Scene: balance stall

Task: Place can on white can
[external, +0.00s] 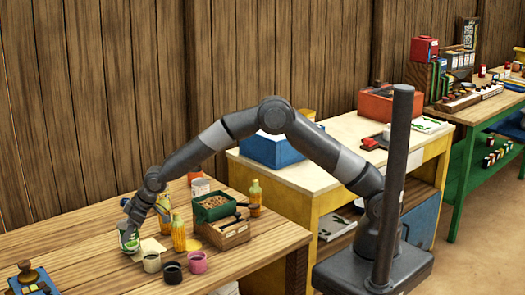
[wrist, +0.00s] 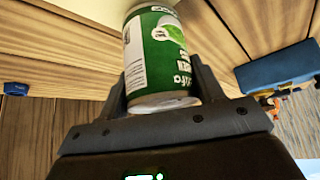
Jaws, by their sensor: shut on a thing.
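My gripper (external: 130,226) is low over the left part of the wooden table. It is shut on a green can with a white label (wrist: 160,50), which sits between the two dark fingers in the wrist view. The green can (external: 130,241) also shows small in the external view, close above or at the tabletop; I cannot tell whether it touches. A whitish can with a red band (external: 200,187) stands at the back of the table, right of my gripper. A pale surface lies behind the held can at the top of the wrist view; I cannot tell what it is.
A cream cup (external: 152,262), a black cup (external: 172,272) and a pink cup (external: 197,262) stand right of the gripper, near a pale flat board (external: 148,246). An orange bottle (external: 178,234) and a wooden crate (external: 232,236) stand farther right.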

